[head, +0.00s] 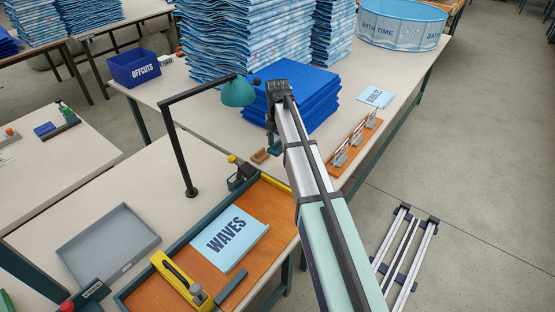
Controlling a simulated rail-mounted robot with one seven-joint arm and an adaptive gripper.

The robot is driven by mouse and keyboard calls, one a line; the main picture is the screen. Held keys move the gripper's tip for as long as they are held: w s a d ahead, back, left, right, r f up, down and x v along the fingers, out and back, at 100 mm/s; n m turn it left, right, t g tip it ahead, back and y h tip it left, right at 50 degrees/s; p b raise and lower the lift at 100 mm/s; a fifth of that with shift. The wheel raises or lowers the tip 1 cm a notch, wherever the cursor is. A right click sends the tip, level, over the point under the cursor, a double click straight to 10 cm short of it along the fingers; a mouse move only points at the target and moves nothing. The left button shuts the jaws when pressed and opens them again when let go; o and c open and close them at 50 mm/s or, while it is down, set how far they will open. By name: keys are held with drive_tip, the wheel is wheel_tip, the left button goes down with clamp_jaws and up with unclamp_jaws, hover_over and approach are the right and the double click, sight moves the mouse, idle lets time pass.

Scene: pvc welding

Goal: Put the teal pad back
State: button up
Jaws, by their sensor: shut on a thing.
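My gripper (271,128) is at the far end of my arm, pointing down just in front of the blue stack. It is small and partly hidden by my arm. It is shut on a small dark teal piece, which looks like the teal pad (270,141); its outline is hard to make out. A small wooden holder (260,157) lies on the back table just below and left of the gripper. I cannot tell whether the pad touches it.
A black post with a teal lamp (238,91) stands left of the gripper. A blue sheet stack (305,95) is behind it, a wooden rack (352,147) to the right. The front table holds a WAVES booklet (229,238), grey tray (108,243) and yellow tool (175,275).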

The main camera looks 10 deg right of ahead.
sight(277, 168)
wheel_tip(277, 168, down, 9)
drive_tip(key=shift+p, duration=0.55)
drive_tip(key=shift+f, duration=0.2)
drive_tip(key=o, duration=1)
drive_tip(key=shift+r, duration=0.15)
wheel_tip(277, 168, up, 12)
drive_tip(key=shift+r+b, duration=0.1)
drive_tip(key=shift+b, duration=1)
